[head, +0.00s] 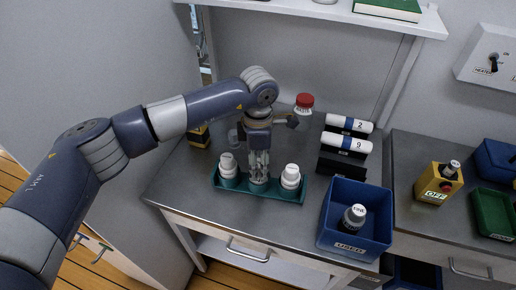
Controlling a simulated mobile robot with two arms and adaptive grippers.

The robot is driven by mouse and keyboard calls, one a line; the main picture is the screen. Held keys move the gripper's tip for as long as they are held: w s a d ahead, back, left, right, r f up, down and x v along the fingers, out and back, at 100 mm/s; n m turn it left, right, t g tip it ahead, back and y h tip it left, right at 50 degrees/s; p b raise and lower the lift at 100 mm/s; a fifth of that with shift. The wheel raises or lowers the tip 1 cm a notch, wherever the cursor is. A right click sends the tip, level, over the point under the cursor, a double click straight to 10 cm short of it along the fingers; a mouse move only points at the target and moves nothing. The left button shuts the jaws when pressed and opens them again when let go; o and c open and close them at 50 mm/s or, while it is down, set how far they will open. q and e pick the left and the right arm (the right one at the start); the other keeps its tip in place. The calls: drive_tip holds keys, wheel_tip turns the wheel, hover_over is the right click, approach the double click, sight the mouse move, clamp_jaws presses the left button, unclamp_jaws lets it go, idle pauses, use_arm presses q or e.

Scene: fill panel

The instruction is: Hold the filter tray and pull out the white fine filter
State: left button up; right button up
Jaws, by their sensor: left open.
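The teal filter tray (273,193) stands on the grey counter, near its front edge. A white filter (228,168) stands upright at the tray's left end, and another white filter (290,178) stands at its right end. I cannot tell from markings which is the fine one. My left gripper (259,174) points down over the tray's middle, between the two white filters. It is open, and it hides most of the tray's middle. I cannot tell whether anything is between its fingers. My right gripper is not in view.
A blue bin (329,234) marked USED stands to the right, with a dark grey filter (354,216) in it. A red-capped item (304,101) is at the back. A yellow OFF box (431,187) is further right.

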use_arm(q)
drive_tip(key=shift+f, duration=0.25)
drive_tip(key=c, duration=1.2)
drive_tip(key=o, duration=1.2)
wheel_tip(320, 180, up, 12)
drive_tip(key=shift+d, duration=0.1)
